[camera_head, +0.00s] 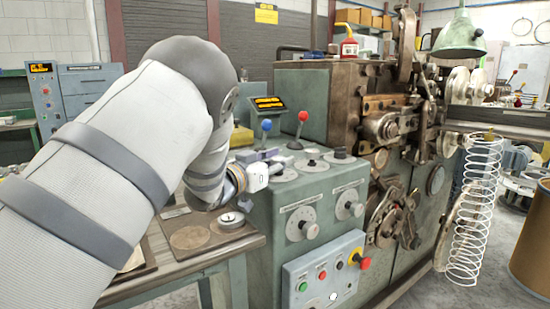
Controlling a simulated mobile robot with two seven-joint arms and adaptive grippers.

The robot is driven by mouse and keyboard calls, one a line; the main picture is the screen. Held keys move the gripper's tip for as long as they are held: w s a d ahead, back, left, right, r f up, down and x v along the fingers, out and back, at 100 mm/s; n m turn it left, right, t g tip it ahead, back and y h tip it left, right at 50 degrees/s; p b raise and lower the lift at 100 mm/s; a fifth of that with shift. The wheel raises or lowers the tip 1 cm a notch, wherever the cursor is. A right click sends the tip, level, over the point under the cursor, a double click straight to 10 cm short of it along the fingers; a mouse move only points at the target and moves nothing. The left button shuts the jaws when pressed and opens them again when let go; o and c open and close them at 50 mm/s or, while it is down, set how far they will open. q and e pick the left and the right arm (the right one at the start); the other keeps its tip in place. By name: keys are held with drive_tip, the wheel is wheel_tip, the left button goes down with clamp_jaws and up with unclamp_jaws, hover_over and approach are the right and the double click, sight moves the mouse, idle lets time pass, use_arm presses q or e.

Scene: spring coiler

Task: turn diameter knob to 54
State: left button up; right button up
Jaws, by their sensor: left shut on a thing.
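The green control console (262,225) of the spring coiler stands in the middle. Its sloped top carries several round dials with knobs, among them a middle dial (312,165) and a right dial (339,157). Its front has two larger dials, a left front dial (301,224) and a right front dial (348,205). My left gripper (268,169) is at the left end of the top, shut on a knob there, beside a pale dial plate (285,175). The gripper mostly hides that knob. The labels and scale numbers are too small to read. My right gripper is not in view.
A blue lever (267,126) and a red lever (302,117) rise behind the dials, near a small lit display (268,103). A button panel (323,272) with a red-yellow switch juts out below. A wooden bench (190,255) stands left; a coiled spring (477,210) hangs right.

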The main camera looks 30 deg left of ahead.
use_arm(q)
drive_tip(key=shift+m+g+h, duration=0.5)
drive_tip(key=shift+m+h, duration=1)
drive_tip(key=shift+h, duration=1.1)
drive_tip(key=o, duration=1.2)
drive_tip(key=v, duration=1.2)
drive_tip(key=shift+r, duration=0.1)
